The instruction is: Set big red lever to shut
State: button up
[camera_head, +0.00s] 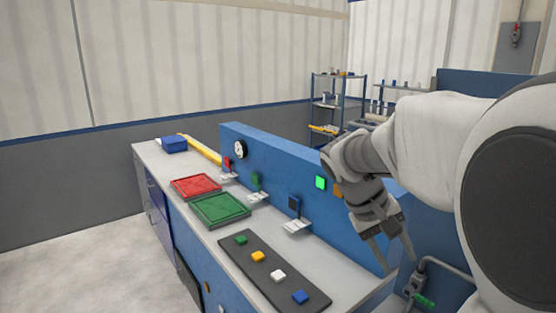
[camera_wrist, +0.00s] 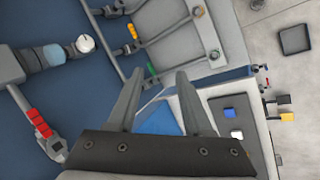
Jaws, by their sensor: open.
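A lever with a red ribbed grip (camera_wrist: 39,123) shows at the left of the wrist view, on grey metal fittings beside a dark pipe. Another small red-handled lever (camera_head: 517,33) hangs on a grey wall panel at the upper right of the head view. I cannot tell whether these are the same lever. My gripper (camera_head: 398,262) points down beyond the right end of the blue panel. Its two fingers are apart and empty in the wrist view (camera_wrist: 160,72). The red grip lies left of the fingers, apart from them.
Grey pipes with a green handle (camera_wrist: 151,69), a yellow handle (camera_wrist: 132,31) and a white gauge (camera_wrist: 86,43) lie near the gripper. The workbench (camera_head: 165,160) carries a red tray (camera_head: 196,187), a green tray (camera_head: 220,209) and a dark strip of coloured blocks. The blue panel (camera_head: 275,150) stands along it.

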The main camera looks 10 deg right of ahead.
jog(key=w+d+r+m+g+h+p, duration=0.1)
jog(key=w+d+r+g+h, duration=0.2)
jog(key=w+h, duration=0.35)
jog(key=w+d+r+m+g+h+p, duration=0.1)
jog(key=w+d+r+g+h, duration=0.15)
jog(key=w+r+h, duration=0.45)
jog(key=s+d+p, duration=0.1)
jog(key=d, duration=0.4)
jog(key=s+d+f+y+p, duration=0.1)
jog(key=s+d, duration=0.1)
jog(key=d, duration=0.4)
jog(key=s+d+y, duration=0.1)
jog(key=d, duration=0.5)
jog(key=shift+s+f+t+y+p, duration=0.25)
jog(key=shift+s+f+t+p, duration=0.05)
jog(key=shift+t+p, duration=0.1)
grip_shut()
